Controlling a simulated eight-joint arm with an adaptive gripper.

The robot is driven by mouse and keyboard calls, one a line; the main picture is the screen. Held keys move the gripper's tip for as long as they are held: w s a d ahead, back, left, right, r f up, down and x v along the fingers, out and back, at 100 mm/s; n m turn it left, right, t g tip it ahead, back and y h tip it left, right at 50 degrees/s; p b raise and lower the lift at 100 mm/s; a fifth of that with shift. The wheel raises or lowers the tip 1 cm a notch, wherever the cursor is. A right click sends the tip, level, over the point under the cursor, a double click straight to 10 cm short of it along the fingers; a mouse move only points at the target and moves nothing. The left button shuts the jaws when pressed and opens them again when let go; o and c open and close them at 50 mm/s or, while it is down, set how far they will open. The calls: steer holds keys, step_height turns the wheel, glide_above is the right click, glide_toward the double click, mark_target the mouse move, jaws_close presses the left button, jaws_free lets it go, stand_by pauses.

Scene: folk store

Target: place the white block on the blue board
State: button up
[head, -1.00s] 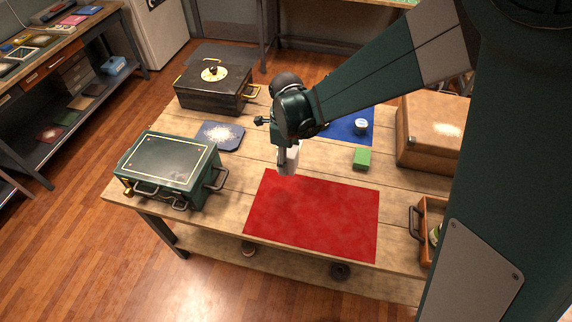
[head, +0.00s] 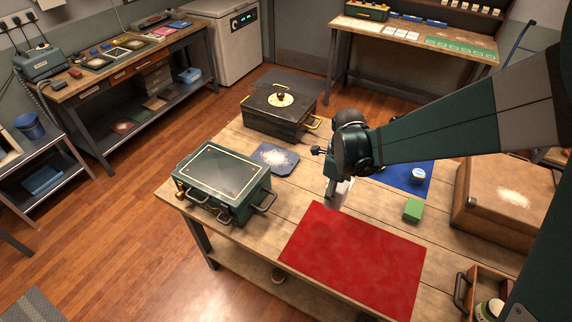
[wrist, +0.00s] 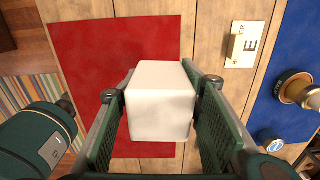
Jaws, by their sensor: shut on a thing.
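My gripper (wrist: 160,108) is shut on the white block (wrist: 160,100), which sits between its two dark green finger pads. In the head view my gripper (head: 336,190) hangs over the middle of the wooden table, near the far-left corner of the red mat. The white block (head: 346,187) is partly hidden there by the fingers. The blue board (head: 400,183) lies behind and to the right of the gripper, partly hidden by my arm. It also shows at the right of the wrist view (wrist: 270,105). A round white-and-blue item (head: 418,175) stands on it.
The red mat (head: 355,255) covers the table's front. A green block (head: 413,209) lies between mat and blue board. A green case (head: 222,180), a black box (head: 275,118) and a powdered slate-blue plate (head: 273,158) stand left. A brown case (head: 500,200) stands right.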

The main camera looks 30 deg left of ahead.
steer(key=w+a+r, duration=0.1)
steer(key=w+a, duration=0.4)
steer(key=a, duration=0.3)
steer(key=w+a, duration=0.5)
steer(key=a, duration=0.3)
steer(key=p, duration=0.1)
glide_above(273, 157)
steer(key=shift+r+n, duration=0.3)
steer(key=shift+r, duration=0.05)
steer(key=shift+s, duration=0.1)
steer(key=shift+f, duration=3.1)
steer(key=shift+f+b, duration=0.15)
steer(key=shift+b, duration=0.15)
steer(key=shift+f, duration=1.75)
steer(key=shift+d+f, duration=0.1)
steer(key=shift+f, duration=0.05)
